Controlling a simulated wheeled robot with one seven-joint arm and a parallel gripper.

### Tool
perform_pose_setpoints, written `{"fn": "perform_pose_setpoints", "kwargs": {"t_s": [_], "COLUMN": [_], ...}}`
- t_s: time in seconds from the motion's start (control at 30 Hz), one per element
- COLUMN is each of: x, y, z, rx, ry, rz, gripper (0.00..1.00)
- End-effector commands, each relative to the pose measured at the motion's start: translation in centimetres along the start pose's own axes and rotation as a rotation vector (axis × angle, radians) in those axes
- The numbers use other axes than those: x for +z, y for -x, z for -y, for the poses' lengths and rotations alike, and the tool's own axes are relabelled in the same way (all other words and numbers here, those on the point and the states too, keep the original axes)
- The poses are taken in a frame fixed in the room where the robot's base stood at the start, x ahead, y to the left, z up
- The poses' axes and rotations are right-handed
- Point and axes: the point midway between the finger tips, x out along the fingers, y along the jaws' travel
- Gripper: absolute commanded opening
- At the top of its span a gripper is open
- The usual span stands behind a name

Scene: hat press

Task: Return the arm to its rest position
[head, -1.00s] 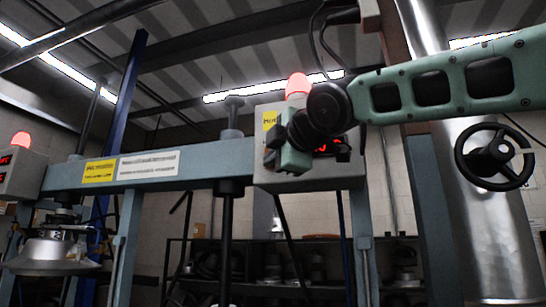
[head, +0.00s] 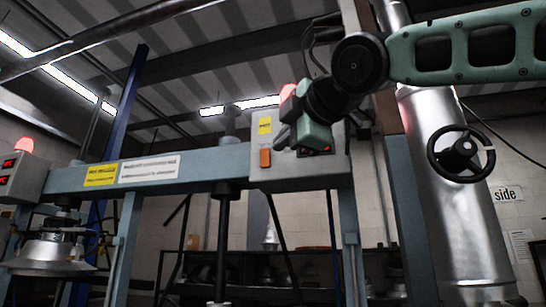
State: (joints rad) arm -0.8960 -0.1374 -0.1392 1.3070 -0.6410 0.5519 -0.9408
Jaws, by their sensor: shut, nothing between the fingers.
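My green arm (head: 470,52) reaches in from the upper right, with a dark round joint (head: 360,63) near its end. My gripper (head: 283,138) hangs at the end of the wrist, in front of the press control box (head: 325,172). It is shut and empty. It covers part of the box's red display and of the red lamp (head: 287,93) on top. I cannot tell how far it is from the box.
The blue-grey press beam (head: 215,162) with yellow and white labels spans the left and middle. A metal press head (head: 52,256) hangs at lower left. A silver duct (head: 455,210) with a black handwheel (head: 461,154) stands right. Dark shelving (head: 245,270) is behind.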

Motion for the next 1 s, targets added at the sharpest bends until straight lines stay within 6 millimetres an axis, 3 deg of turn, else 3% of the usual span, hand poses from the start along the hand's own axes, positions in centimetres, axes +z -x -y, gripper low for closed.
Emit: {"fn": "perform_pose_setpoints", "kwargs": {"t_s": [0.2, 0.83, 0.93, 1.0], "x": [0.0, 0.0, -0.4, -0.8], "y": [1.2, 1.2, 0.4, -0.4], "z": [0.3, 0.2, 3.0, 6.4], "rx": [-0.001, 0.000, -0.051, -0.116], "ry": [0.001, 0.001, -0.030, -0.075], "rz": [0.000, 0.000, -0.003, -0.006], "gripper": [0.00, 0.00, 0.00, 0.00]}}
